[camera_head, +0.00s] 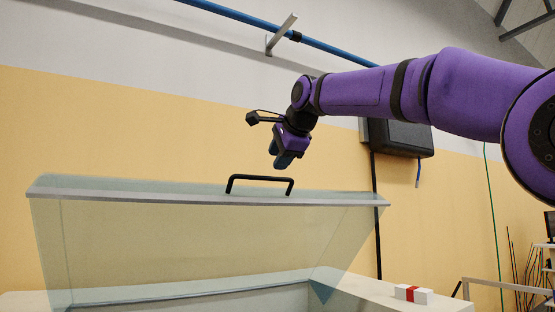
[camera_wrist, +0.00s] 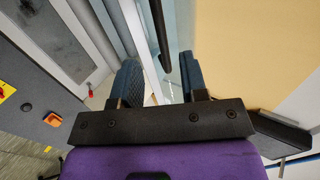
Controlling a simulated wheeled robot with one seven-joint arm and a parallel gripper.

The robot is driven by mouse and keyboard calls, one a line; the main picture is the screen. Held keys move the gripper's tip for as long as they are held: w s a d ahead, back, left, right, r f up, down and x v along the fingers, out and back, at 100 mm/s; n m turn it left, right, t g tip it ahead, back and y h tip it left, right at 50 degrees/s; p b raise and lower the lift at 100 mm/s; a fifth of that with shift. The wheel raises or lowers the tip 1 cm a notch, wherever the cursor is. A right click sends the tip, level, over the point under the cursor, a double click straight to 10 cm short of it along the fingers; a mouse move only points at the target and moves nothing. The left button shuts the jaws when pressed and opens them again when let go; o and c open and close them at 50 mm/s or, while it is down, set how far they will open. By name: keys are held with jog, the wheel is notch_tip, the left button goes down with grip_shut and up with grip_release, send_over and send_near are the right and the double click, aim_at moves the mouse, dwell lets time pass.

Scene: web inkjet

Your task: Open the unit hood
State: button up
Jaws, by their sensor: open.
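The clear hood (camera_head: 200,240) stands raised and tilted above the pale unit body (camera_head: 445,303), with its grey-edged rim high. A black bar handle (camera_head: 260,178) sits on that rim. My gripper (camera_head: 282,160) is just above and slightly right of the handle's middle, pointing down, apart from it in the head view. In the wrist view its two dark blue fingers (camera_wrist: 160,80) are spread with nothing held between them. The black handle (camera_wrist: 160,35) shows beyond and between the fingertips there. The hood's hinge is not clearly visible.
A black wall box (camera_head: 400,137) hangs behind my arm, and a blue pipe (camera_head: 335,48) runs above. The wrist view shows a grey panel with an orange switch (camera_wrist: 53,119).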

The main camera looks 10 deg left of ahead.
jog(key=shift+c, duration=0.4)
jog(key=c, duration=0.4)
jog(key=shift+w+a+f, duration=0.1)
jog(key=shift+w+f, duration=0.15)
grip_shut()
jog(key=f+t, duration=0.1)
jog(key=w+f+t+y, duration=0.1)
jog(key=w+f+t, duration=0.1)
jog(key=shift+w+a+f+y, duration=0.25)
jog(key=shift+a+f+y, duration=0.1)
jog(key=shift+y, duration=0.05)
jog(key=t+y, duration=0.5)
jog(key=t, duration=0.2)
send_near(269, 180)
jog(key=x, duration=0.7)
jog(key=shift+w+a+r, duration=0.1)
jog(key=shift+w+a, duration=0.05)
jog(key=shift+w, duration=0.05)
